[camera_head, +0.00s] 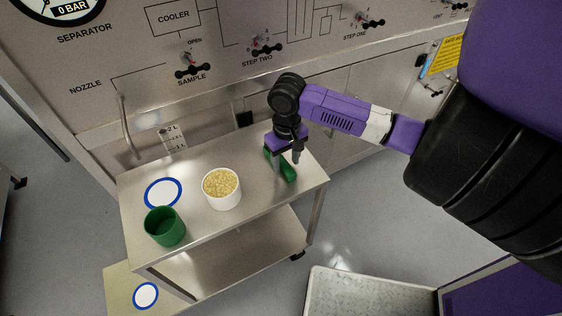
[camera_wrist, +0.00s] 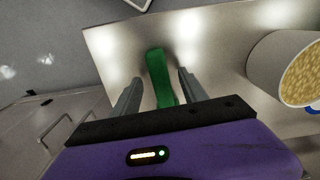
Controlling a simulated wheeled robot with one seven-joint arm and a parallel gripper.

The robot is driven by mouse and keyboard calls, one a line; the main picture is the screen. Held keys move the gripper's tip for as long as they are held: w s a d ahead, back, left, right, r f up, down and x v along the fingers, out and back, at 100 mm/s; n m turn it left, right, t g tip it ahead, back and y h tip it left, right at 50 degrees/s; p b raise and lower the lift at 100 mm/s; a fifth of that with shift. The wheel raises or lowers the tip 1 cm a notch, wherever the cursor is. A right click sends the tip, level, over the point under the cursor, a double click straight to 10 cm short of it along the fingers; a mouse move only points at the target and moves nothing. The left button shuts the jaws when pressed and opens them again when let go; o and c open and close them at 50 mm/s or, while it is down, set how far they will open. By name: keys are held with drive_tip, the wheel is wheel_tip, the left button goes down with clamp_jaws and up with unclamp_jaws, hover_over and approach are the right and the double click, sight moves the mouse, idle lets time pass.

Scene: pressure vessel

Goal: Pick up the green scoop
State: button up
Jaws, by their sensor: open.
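The green scoop (camera_head: 288,171) lies on the metal cart top near its right end, partly hidden by my gripper in the head view. My gripper (camera_head: 286,168) is directly above it, pointing down. In the wrist view, the scoop (camera_wrist: 159,76) lies lengthwise between the two open fingers of my gripper (camera_wrist: 158,90), with a gap on both sides. Its near end is hidden behind the gripper body. I cannot tell how far the fingertips are above the cart top.
On the cart (camera_head: 240,222), a white tub of yellow grains (camera_head: 221,198) stands left of the scoop. A green cup (camera_head: 165,228) and a blue-ringed white disc (camera_head: 163,193) are farther left. A clear measuring jug (camera_head: 174,140) stands at the back near the control panel (camera_head: 215,50).

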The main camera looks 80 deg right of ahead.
drive_tip(key=shift+f, duration=0.9)
drive_tip(key=shift+f, duration=0.2)
clamp_jaws()
